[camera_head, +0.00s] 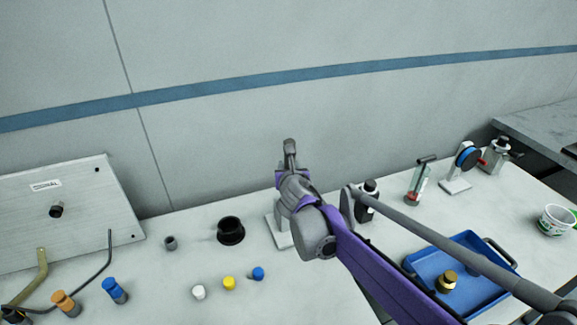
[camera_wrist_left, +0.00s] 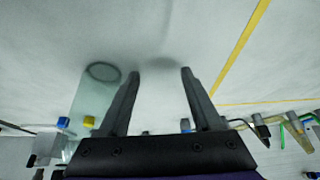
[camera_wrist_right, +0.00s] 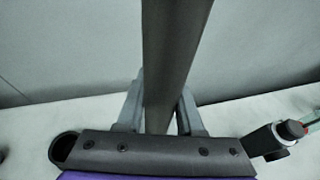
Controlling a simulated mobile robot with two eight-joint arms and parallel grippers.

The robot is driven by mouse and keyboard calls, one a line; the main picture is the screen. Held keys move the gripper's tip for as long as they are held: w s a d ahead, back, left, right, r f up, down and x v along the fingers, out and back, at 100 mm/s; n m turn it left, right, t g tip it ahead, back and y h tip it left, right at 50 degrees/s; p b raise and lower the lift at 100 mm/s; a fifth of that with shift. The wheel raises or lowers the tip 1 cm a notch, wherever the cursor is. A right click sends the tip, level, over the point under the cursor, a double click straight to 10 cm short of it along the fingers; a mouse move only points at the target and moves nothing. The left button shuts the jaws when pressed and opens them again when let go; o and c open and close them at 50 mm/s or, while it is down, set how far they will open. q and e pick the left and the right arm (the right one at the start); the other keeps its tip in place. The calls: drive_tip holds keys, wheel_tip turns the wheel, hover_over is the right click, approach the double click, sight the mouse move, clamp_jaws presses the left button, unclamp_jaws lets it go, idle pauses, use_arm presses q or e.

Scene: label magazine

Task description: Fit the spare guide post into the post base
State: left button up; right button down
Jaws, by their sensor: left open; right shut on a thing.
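My right gripper (camera_head: 292,178) shows from behind in the head view, above a pale flat plate (camera_head: 279,231) that looks like the post base. It is shut on the grey guide post, whose end (camera_head: 290,147) shows beyond the gripper. In the right wrist view the post (camera_wrist_right: 176,50) runs from the top edge down between the fingers (camera_wrist_right: 160,112). The post's lower end and the middle of the plate are hidden, so I cannot tell whether they touch. My left gripper (camera_wrist_left: 160,72) is open and empty in the left wrist view, outside the head view.
A black ring-shaped cup (camera_head: 231,231) stands left of the plate. A black-capped bottle (camera_head: 367,201) stands to its right. White, yellow and blue caps (camera_head: 229,283) lie in front. A blue tray (camera_head: 469,239) holds a brass weight (camera_head: 446,282). A metal panel (camera_head: 75,205) is at left.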

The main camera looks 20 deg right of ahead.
use_arm(q)
drive_tip(key=shift+s+f+b, duration=0.1)
drive_tip(key=shift+f+b, duration=0.9)
drive_tip(key=shift+f, duration=0.05)
use_arm(e)
drive_tip(key=shift+f, duration=1.5)
drive_tip(key=shift+c, duration=2.3)
unclamp_jaws()
